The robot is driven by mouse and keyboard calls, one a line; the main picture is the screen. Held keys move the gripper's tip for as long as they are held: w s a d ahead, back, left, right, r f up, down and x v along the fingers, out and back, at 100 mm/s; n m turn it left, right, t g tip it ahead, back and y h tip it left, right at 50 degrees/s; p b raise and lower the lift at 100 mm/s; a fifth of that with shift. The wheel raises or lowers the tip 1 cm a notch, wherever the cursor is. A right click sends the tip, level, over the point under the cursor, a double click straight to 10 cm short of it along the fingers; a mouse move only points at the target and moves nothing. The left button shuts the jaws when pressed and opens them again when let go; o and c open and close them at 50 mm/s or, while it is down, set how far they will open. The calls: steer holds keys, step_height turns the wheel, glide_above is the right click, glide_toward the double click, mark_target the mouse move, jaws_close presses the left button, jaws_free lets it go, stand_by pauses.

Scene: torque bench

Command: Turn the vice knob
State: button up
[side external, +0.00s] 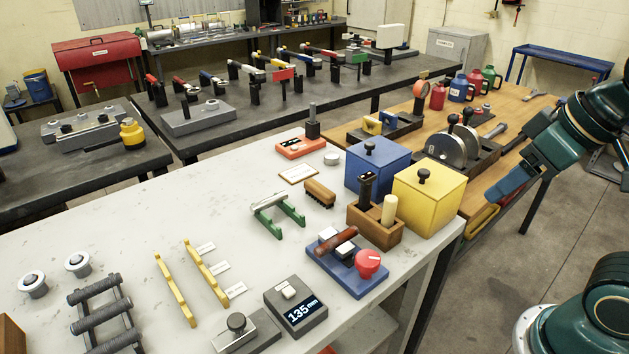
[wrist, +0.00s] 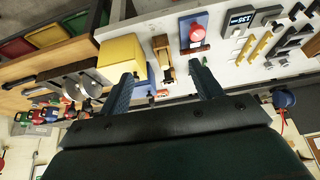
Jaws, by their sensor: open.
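A red knob (side external: 368,262) sits at the right end of a blue base (side external: 340,278) on the near light-topped bench. The base also carries a brown cylinder (side external: 336,241) and white blocks. I take this unit for the vice, but I cannot be sure. The knob also shows at the top of the wrist view (wrist: 197,33). My gripper (side external: 492,192) is open and empty, above and to the right of the bench in the side view, well apart from the knob. In the wrist view its two fingers (wrist: 162,78) are spread.
A yellow box (side external: 430,196), a blue box (side external: 377,165) and a wooden holder (side external: 386,226) with upright pieces stand behind the knob. A dark display block (side external: 296,307) lies in front of it. The bench's right edge is close to the blue base.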

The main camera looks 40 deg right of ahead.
steer(key=w+a+g, duration=0.3)
steer(key=w+a, duration=0.1)
steer(key=w, duration=0.4)
steer(key=m+g, duration=0.1)
steer(key=g, duration=0.1)
glide_above(368, 257)
step_height(368, 257, down, 7)
steer(key=shift+r, duration=0.2)
steer(key=shift+f, duration=0.15)
step_height(368, 257, down, 14)
steer(key=shift+r, duration=0.25)
steer(key=c, duration=1)
